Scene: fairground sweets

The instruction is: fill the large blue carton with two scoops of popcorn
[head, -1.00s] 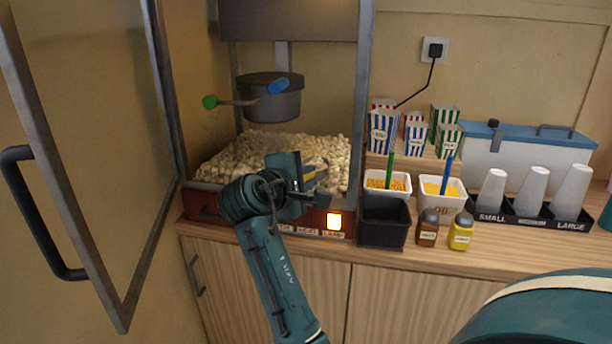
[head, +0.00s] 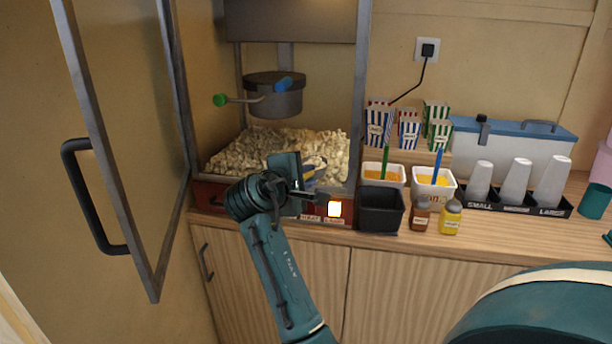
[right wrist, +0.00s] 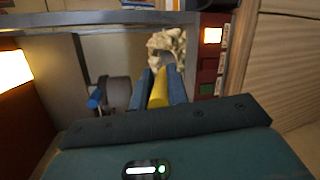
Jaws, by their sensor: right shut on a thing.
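The large blue-striped carton (head: 378,124) stands upright at the left of the carton group on a wooden step, right of the popcorn machine. The popcorn (head: 250,152) lies heaped in the open machine. My right gripper (head: 313,168) is at the machine's front edge, in front of the heap. In the right wrist view, its blue fingers (right wrist: 159,90) are shut on the yellow handle (right wrist: 160,86) of a scoop. Pale popcorn (right wrist: 166,42) shows past the handle; I cannot tell how much of it is in the scoop. My left gripper is out of view.
The machine's glass door (head: 130,150) stands open at left. The kettle (head: 275,95) hangs above the popcorn. A black bin (head: 381,210), white tubs (head: 434,188), shakers (head: 451,217) and a cup rack (head: 510,208) crowd the counter at right.

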